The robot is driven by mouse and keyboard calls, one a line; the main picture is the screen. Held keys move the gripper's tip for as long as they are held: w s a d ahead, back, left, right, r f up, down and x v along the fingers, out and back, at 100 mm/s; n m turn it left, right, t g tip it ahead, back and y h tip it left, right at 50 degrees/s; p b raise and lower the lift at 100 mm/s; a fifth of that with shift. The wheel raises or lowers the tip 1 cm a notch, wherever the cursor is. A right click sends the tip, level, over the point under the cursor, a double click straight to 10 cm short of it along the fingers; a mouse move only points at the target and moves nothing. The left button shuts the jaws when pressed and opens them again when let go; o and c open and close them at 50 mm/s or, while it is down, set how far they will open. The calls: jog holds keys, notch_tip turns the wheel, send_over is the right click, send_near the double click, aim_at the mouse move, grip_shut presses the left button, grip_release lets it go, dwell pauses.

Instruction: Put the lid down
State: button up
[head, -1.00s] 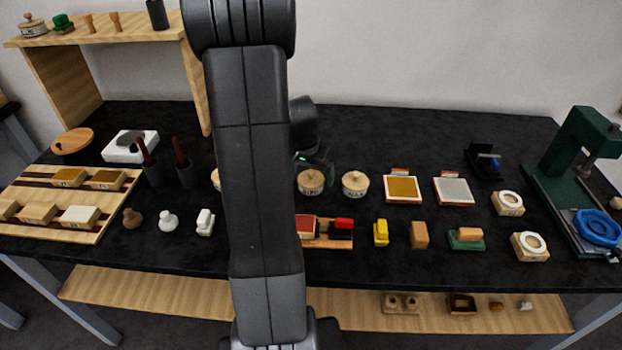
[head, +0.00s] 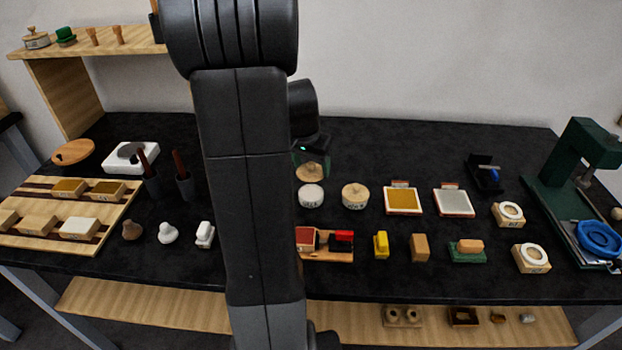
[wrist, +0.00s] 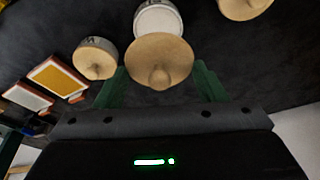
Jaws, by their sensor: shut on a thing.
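A round wooden lid with a knob (head: 312,172) is held in my gripper (head: 311,160), raised and apart from its jar. In the wrist view the lid (wrist: 158,52) sits between the green fingers of my gripper (wrist: 159,74), which are shut on it. The open white jar (head: 311,197) stands on the black table, just in front of and below the lid in the head view. In the wrist view the jar (wrist: 160,18) is partly covered by the lid. What is inside the jar cannot be told.
A lidded jar (head: 355,196) stands close to the right of the open one. Another lidded jar (wrist: 243,6) shows in the wrist view. A yellow pad (head: 403,201) and a grey pad (head: 454,203) lie further right. The table (head: 400,145) is clear behind the jars.

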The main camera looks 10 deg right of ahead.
jog(key=r, duration=0.1)
jog(key=w+r, duration=0.1)
jog(key=r, duration=0.1)
jog(key=shift+w+d, duration=0.15)
jog(key=shift+d, duration=0.05)
jog(key=w+d+f, duration=0.2)
jog(key=w+d, duration=0.1)
jog(key=w, duration=0.7)
notch_tip(320, 180, down, 5)
jog(key=shift+w+f, duration=0.1)
jog(key=shift+f, duration=2.55)
jog(key=o, duration=1)
jog(key=shift+r, duration=0.1)
